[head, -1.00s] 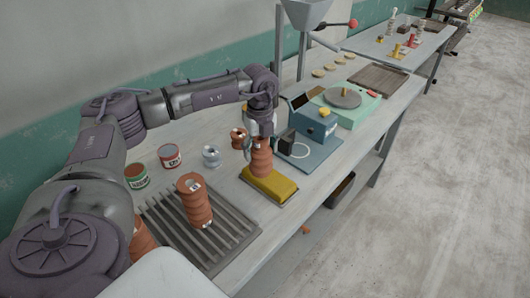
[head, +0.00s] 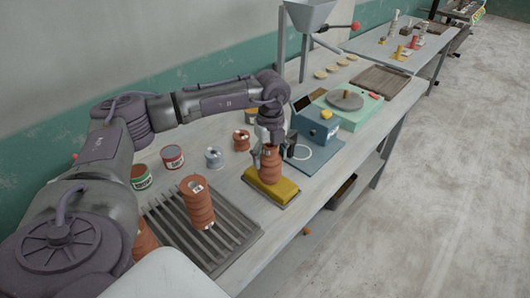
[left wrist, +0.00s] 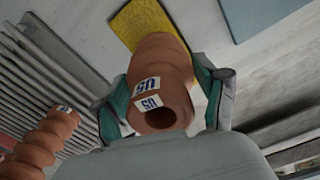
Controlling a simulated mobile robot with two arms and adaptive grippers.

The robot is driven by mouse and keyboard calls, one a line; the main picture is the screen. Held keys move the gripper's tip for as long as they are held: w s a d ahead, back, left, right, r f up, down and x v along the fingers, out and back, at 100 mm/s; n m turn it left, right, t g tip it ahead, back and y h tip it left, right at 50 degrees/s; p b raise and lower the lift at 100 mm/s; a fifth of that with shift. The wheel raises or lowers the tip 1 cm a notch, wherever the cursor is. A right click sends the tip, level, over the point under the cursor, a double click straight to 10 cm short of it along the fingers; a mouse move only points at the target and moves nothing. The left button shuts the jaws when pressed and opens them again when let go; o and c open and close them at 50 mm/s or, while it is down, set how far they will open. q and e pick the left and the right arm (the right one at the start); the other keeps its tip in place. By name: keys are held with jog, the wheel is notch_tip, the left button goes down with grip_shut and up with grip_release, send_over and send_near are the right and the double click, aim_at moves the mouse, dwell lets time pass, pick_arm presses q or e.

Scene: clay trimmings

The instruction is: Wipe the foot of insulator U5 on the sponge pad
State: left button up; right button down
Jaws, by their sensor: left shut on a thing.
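Insulator U5 (head: 271,168) is a ribbed terracotta cylinder, held upright in my left gripper (head: 268,152). In the left wrist view its hollow top and "U5" labels face the camera (left wrist: 158,85), between the two green-padded fingers (left wrist: 162,108). The gripper is shut on it. The yellow sponge pad (head: 285,191) lies on a dark tray directly under it. The foot of U5 is at the top of the pad and looks in contact, though the exact contact is hard to tell. My right gripper is not in view.
A slatted rack (head: 232,232) to the left holds another ribbed insulator (head: 198,204). Tins (head: 172,157) and spools (head: 241,140) stand behind. A blue device (head: 314,124) on a blue mat (head: 322,155) sits right of the pad. The bench's front edge is close to the pad.

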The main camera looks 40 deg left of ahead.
pick_arm(q)
jog(key=shift+s+d, duration=0.2)
jog(key=shift+d, duration=2.1)
jog(key=shift+w+a, duration=0.15)
jog(key=shift+a, duration=1.15)
jog(key=shift+w+a, duration=0.1)
jog(key=shift+a, duration=1.9)
jog(key=shift+w+a, duration=0.1)
jog(key=shift+a, duration=0.75)
jog(key=shift+d, duration=0.1)
jog(key=shift+d, duration=0.9)
jog(key=shift+s+d+p, duration=0.2)
jog(key=shift+d+p, duration=0.05)
jog(key=shift+d, duration=1.35)
jog(key=shift+s+d+p, duration=0.15)
jog(key=shift+d+p, duration=0.05)
jog(key=shift+d, duration=1.35)
jog(key=shift+w+a, duration=0.1)
jog(key=shift+a, duration=0.85)
jog(key=shift+w+a+b, duration=0.15)
jog(key=shift+a+b, duration=0.15)
jog(key=shift+a, duration=1.3)
jog(key=shift+w+a+b, duration=0.1)
jog(key=shift+a+b, duration=0.2)
jog(key=shift+a, duration=1.3)
